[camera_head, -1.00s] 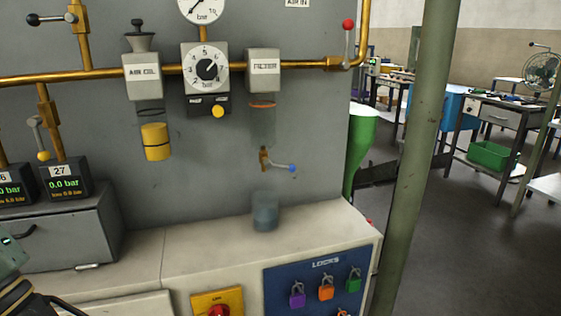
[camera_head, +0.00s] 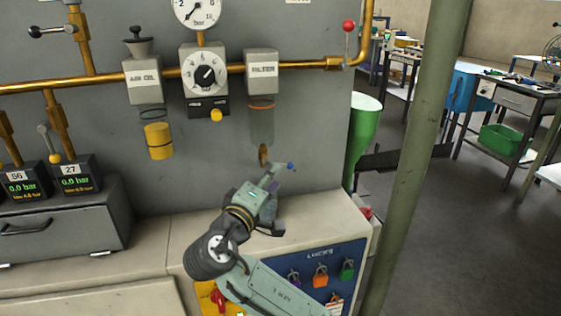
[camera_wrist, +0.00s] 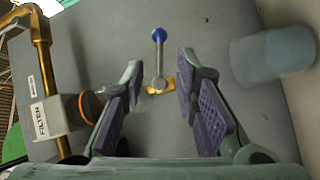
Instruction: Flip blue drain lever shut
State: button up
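The drain lever has a blue ball end (camera_head: 291,166) and sticks out to the right of a brass valve (camera_head: 263,153) under the filter unit. In the wrist view the lever (camera_wrist: 159,58) points up in the picture from its brass mount, its blue tip beyond my fingertips. My gripper (camera_wrist: 158,72) is open and empty, with purple-padded fingers on either side of the lever line. I cannot tell if they reach around it. In the head view my gripper (camera_head: 272,176) is just below the lever and hides part of the valve.
The filter unit (camera_head: 261,68) with its clear bowl hangs above the valve. It also shows at left in the wrist view (camera_wrist: 52,115). A translucent cup (camera_wrist: 272,55) stands at right there. Coloured padlocks hang on the blue board (camera_head: 349,252) below.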

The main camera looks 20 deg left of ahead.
aim_at(281, 165)
jog(key=w+p, duration=0.1)
jog(key=w, duration=0.6)
jog(key=shift+d, duration=0.1)
jog(key=shift+s, duration=0.1)
jog(key=shift+c, duration=0.4)
grip_shut()
